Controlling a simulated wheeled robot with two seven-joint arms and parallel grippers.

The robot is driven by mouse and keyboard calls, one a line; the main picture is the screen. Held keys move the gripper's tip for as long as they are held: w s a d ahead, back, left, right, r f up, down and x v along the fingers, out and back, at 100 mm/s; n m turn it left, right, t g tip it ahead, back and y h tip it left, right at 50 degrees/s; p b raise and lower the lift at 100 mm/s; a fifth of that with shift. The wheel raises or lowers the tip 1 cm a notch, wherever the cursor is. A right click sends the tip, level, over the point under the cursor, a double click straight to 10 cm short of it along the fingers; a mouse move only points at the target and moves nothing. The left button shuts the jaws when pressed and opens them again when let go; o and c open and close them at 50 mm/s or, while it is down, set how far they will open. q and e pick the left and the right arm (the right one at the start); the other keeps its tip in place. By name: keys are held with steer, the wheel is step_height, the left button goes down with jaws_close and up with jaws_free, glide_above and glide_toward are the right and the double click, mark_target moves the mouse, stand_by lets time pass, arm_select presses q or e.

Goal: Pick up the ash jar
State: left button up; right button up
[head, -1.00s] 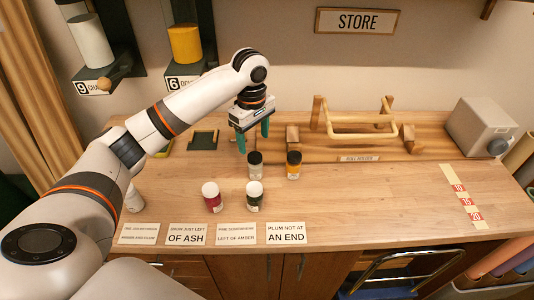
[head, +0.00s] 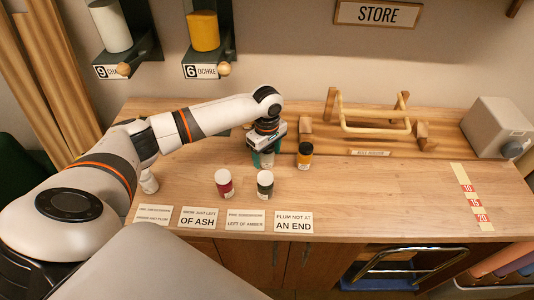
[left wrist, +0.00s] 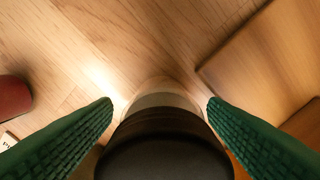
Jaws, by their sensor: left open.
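The ash jar, a grey jar with a black lid, stands on the wooden table. In the head view it is mostly hidden by my left gripper (head: 264,160). In the left wrist view its dark lid (left wrist: 165,150) fills the bottom middle, with the paler body beyond it. My left gripper's green fingers are open, one on each side of the jar, with the jar between them. I cannot tell whether either finger touches it. My right gripper is not in view.
An amber jar (head: 305,156) stands close to the right. A crimson jar (head: 223,184) and a green jar (head: 265,184) stand in front, near printed cards (head: 245,220). A white jar (head: 149,183) is at left.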

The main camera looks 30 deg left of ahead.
arm_select(q)
steer(key=shift+w+f, duration=0.1)
steer(key=shift+f, duration=0.15)
steer(key=c, duration=1.1)
steer(key=shift+r, duration=0.1)
